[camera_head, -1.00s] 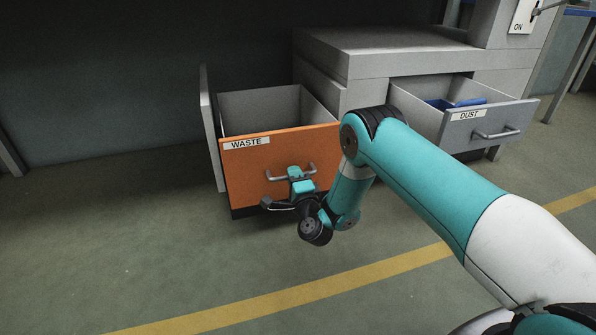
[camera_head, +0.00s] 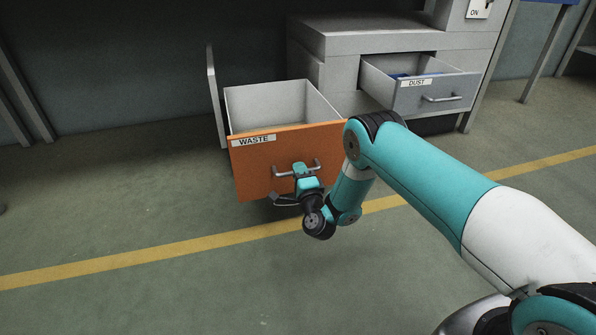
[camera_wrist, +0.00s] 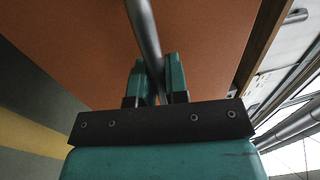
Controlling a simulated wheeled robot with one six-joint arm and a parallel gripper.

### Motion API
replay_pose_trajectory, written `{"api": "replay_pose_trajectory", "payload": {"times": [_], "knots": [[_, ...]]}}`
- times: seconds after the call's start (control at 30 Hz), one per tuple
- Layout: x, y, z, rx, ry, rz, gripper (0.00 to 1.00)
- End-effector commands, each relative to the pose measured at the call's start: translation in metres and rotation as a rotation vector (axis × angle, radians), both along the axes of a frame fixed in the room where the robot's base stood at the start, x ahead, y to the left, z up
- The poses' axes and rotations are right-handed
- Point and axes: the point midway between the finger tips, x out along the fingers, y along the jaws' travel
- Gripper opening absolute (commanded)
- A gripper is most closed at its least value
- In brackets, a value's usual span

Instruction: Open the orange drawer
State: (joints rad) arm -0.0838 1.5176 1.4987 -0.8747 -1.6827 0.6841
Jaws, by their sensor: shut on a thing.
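The orange drawer (camera_head: 262,166), labelled WASTE, stands pulled well out of the grey cabinet, and its pale inside looks empty. Its metal handle (camera_head: 283,175) runs across the orange front. My gripper (camera_head: 299,168) is at this handle, shut on it. In the wrist view the handle bar (camera_wrist: 143,35) passes between the two teal fingers (camera_wrist: 155,78), with the orange front (camera_wrist: 80,45) close behind. Part of the drawer's right side is hidden by my arm.
A grey drawer labelled DUST (camera_head: 436,95) is open at the right, with something blue inside. The grey cabinet (camera_head: 370,38) stands behind. A yellow line (camera_head: 130,262) crosses the green floor, which is clear in front and at left.

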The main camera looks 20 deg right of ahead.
Motion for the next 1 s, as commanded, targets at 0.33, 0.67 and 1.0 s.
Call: {"api": "replay_pose_trajectory", "payload": {"times": [0.33,0.67,1.0], "knots": [[0.0,0.0,-0.001,-0.001,0.001,0.0,0.0],[0.0,0.002,0.0,0.0,0.0,0.003,0.39],[-0.016,0.004,0.001,-0.001,0.007,0.001,0.39]]}}
